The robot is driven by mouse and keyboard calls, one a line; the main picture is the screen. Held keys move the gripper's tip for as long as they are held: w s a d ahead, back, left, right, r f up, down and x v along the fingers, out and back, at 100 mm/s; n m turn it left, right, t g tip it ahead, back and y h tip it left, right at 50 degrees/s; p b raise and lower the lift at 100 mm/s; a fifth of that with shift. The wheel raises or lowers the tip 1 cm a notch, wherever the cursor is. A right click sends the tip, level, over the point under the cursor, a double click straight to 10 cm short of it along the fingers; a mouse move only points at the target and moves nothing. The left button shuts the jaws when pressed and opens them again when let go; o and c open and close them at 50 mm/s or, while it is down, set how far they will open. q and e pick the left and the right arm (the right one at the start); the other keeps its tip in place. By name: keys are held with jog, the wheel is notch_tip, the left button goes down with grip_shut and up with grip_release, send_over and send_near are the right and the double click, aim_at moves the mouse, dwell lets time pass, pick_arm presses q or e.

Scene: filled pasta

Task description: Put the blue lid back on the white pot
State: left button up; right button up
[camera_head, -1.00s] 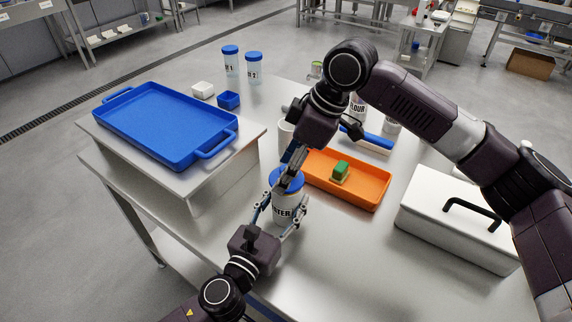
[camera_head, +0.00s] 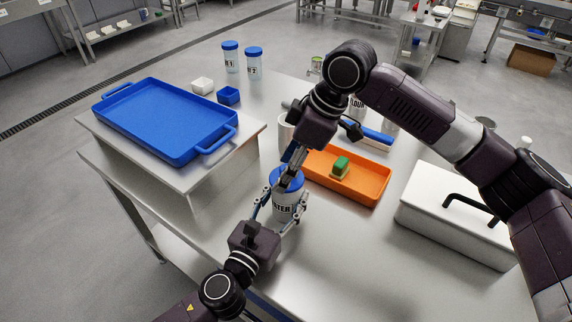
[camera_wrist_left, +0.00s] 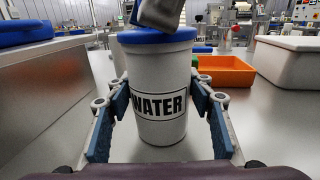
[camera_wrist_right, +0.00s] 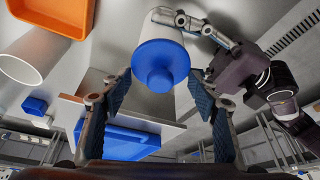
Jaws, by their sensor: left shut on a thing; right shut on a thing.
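The white pot (camera_head: 290,207), labelled WATER, stands upright on the steel table; its label also shows in the left wrist view (camera_wrist_left: 158,105). The blue lid (camera_wrist_left: 157,37) sits on top of the pot, with no clear gap at the rim in the left wrist view. My left gripper (camera_head: 280,212) is shut on the pot's body from the front, one finger on each side. My right gripper (camera_head: 291,178) reaches down from above and is shut on the lid. The lid's round top and central knob show in the right wrist view (camera_wrist_right: 160,66); the exact finger contact is unclear.
An orange tray (camera_head: 372,194) with a green-and-yellow block (camera_head: 341,167) lies just right of the pot. A blue tray (camera_head: 150,112) rests on a raised steel shelf at left. A white box with a black handle (camera_head: 440,226) stands at right. Two blue-lidded jars (camera_head: 254,68) stand behind.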

jog(key=o, duration=1)
jog(key=shift+r, duration=0.1)
jog(key=v, duration=1.2)
pick_arm(q)
jog(key=o, duration=1.8)
jog(key=shift+c, duration=0.2)
jog(key=shift+s, duration=0.1)
